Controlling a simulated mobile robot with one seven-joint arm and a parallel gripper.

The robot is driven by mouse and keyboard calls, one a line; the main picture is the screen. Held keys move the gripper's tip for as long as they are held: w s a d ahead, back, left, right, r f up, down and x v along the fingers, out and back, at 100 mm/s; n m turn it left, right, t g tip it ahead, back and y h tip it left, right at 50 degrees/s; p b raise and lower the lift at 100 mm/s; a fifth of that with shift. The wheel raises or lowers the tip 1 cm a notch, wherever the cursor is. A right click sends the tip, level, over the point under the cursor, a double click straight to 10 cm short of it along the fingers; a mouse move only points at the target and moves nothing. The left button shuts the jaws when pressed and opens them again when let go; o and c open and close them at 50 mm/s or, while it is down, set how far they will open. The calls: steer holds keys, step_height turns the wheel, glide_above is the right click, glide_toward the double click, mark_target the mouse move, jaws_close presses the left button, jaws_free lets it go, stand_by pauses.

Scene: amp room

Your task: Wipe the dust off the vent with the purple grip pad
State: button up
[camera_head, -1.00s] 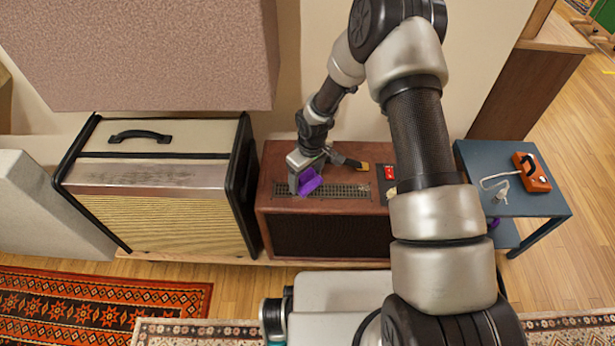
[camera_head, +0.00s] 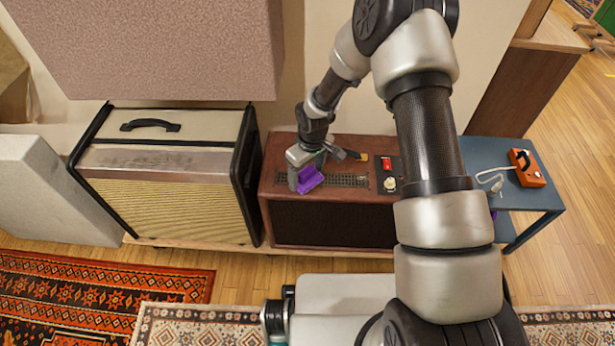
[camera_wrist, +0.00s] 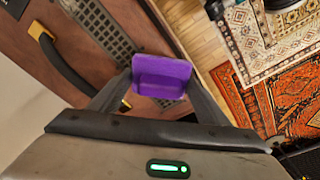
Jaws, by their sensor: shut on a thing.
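The purple grip pad (camera_head: 309,180) is held between the fingers of my gripper (camera_head: 306,176), over the left part of the vent on the brown amp's top. In the wrist view the pad (camera_wrist: 161,77) sits between the two fingertips of my gripper (camera_wrist: 160,90). The vent (camera_head: 350,180) is a dark grille strip along the amp's front top edge; it also shows in the wrist view (camera_wrist: 105,30). I cannot tell whether the pad touches the grille. Dust is too small to make out.
The brown amp (camera_head: 330,225) has a black handle (camera_wrist: 75,72), a red switch (camera_head: 387,163) and a pale knob (camera_head: 389,184) on top. A cream amp (camera_head: 170,190) stands to its left. A pink-grey block (camera_head: 150,50) overhangs behind. A blue table (camera_head: 480,150) with an orange device (camera_head: 528,168) is right.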

mark_target(306, 170)
steer(key=shift+r+p, duration=1.1)
steer(key=shift+r, duration=1.2)
